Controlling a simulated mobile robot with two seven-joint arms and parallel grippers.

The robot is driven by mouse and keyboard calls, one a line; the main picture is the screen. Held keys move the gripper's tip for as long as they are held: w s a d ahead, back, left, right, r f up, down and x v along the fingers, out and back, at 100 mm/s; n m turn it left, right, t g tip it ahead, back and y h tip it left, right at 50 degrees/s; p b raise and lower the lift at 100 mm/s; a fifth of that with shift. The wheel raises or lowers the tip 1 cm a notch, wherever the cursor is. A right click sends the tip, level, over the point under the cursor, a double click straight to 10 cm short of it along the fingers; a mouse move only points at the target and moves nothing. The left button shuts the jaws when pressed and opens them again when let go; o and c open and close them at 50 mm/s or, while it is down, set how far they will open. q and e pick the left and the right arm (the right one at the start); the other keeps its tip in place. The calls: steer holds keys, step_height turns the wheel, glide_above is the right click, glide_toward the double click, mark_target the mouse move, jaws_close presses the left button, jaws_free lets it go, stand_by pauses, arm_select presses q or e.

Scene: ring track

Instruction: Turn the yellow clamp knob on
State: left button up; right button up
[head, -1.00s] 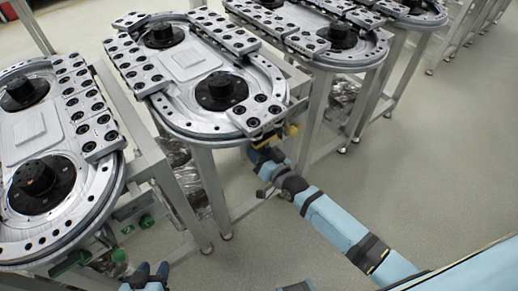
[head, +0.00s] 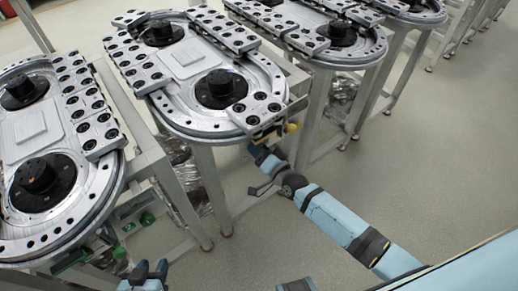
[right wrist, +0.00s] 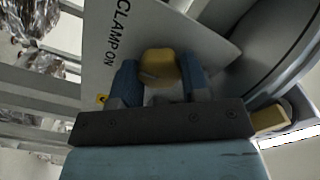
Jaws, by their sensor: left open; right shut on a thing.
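The yellow clamp knob (right wrist: 158,66) shows in the right wrist view between the two blue fingers of my right gripper (right wrist: 160,82), which is shut on it. Behind it is a pale plate (right wrist: 108,62) lettered "CLAMP ON". In the head view my right gripper (head: 258,152) is at the front right edge of the middle ring track (head: 180,126), below its rim; the held knob is hard to make out there. A yellow part (head: 291,128) shows just right of that gripper. My left gripper (head: 148,272) is open and empty at the bottom left, below the left track.
The left ring track (head: 75,215) has green knobs (head: 147,219) on its frame near my left gripper. More ring tracks (head: 345,62) on metal legs stand at the back right. Wrapped bundles (right wrist: 35,22) lie under the tracks. The floor (head: 430,160) at the right is clear.

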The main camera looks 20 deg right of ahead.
steer(key=o, duration=0.9)
steer(key=v, duration=1.4)
